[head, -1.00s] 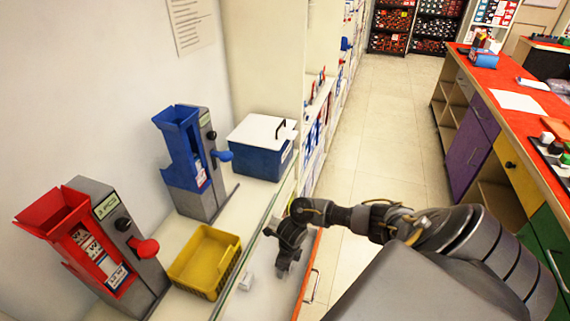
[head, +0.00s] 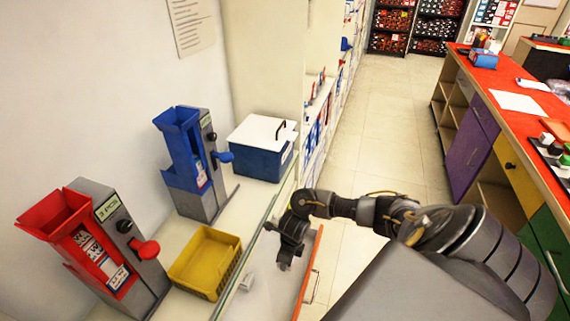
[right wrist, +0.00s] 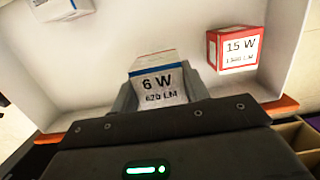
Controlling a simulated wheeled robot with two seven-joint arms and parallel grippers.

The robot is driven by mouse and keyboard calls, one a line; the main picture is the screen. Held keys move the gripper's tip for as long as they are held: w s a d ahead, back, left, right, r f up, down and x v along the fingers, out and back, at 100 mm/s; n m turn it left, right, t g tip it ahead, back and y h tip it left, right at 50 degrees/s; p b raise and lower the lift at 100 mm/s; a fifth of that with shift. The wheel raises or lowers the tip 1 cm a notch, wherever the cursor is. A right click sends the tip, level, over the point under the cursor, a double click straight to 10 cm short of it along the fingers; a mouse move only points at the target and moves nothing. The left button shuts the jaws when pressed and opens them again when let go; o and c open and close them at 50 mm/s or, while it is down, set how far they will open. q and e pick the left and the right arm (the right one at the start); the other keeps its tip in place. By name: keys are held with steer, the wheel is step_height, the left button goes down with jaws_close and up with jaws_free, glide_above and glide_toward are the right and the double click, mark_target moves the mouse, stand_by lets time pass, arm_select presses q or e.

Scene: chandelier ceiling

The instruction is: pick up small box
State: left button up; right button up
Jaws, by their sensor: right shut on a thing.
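In the right wrist view, a small white box (right wrist: 158,88) printed "6 W 620 LM" sits between the two fingers of my right gripper (right wrist: 159,92). The fingers are shut on its sides. In the head view, my right gripper (head: 285,264) points down over the open white drawer (head: 268,300); the held box cannot be made out there. My left gripper is in neither view.
A red "15 W" box (right wrist: 235,48) and a white-blue box (right wrist: 62,9) lie in the drawer. Beside it, the counter holds a yellow basket (head: 205,262), a red dispenser (head: 90,250), a blue dispenser (head: 188,160) and a blue bin (head: 258,160).

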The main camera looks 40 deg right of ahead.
steer(key=s+r, duration=0.8)
steer(key=s, duration=0.5)
steer(key=shift+s+r+b, duration=0.25)
steer(key=shift+r+b, duration=0.05)
steer(key=shift+r, duration=0.1)
